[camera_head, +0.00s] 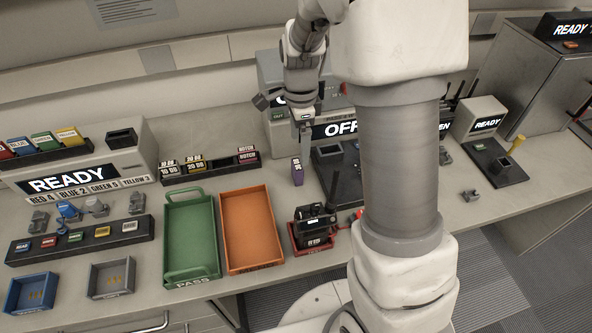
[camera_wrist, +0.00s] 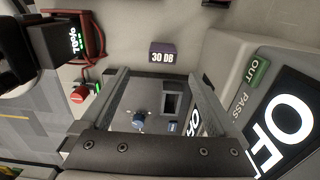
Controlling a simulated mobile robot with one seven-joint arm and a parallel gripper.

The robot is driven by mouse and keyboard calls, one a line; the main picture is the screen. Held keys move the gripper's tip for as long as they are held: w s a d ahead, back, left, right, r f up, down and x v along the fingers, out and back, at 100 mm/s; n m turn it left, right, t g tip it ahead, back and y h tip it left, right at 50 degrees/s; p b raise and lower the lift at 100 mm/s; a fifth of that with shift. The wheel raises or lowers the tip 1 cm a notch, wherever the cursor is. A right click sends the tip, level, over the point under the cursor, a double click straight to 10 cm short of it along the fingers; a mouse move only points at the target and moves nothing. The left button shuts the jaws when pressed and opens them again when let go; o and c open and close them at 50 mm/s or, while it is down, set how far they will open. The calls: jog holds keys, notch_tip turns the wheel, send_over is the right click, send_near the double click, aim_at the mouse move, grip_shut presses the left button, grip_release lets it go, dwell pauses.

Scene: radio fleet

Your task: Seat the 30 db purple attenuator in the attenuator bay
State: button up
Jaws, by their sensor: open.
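The purple attenuator (camera_head: 297,171) stands between the orange tray and the dark fixture in the head view. Its 30 DB label (camera_wrist: 162,57) shows in the wrist view, with a narrow purple side around it. My gripper (camera_head: 303,137) points down above it. In the wrist view my gripper (camera_wrist: 160,73) is open, with nothing between its fingers, and the attenuator lies beyond the fingertips. A dark fixture base (camera_head: 347,183) stands in front of the OFF display. I cannot tell if that recess is the attenuator bay.
A rack (camera_head: 210,172) holds 10 DB, 20 DB and NOTCH pieces. A green PASS tray (camera_head: 190,235) and an orange tray (camera_head: 250,228) are empty. A black radio in a red-edged holder (camera_head: 315,228) stands in front of the fixture. My arm hides part of the bench.

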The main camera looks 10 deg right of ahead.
aim_at(297, 164)
notch_tip(297, 164, down, 6)
jog(key=shift+r+b, duration=0.2)
jog(key=shift+b, duration=0.15)
jog(key=f, duration=0.2)
jog(key=f+b, duration=0.1)
jog(key=f, duration=0.2)
jog(key=shift+w+a+f, duration=0.1)
jog(key=shift+w+a, duration=0.1)
jog(key=shift+c, duration=0.2)
grip_shut()
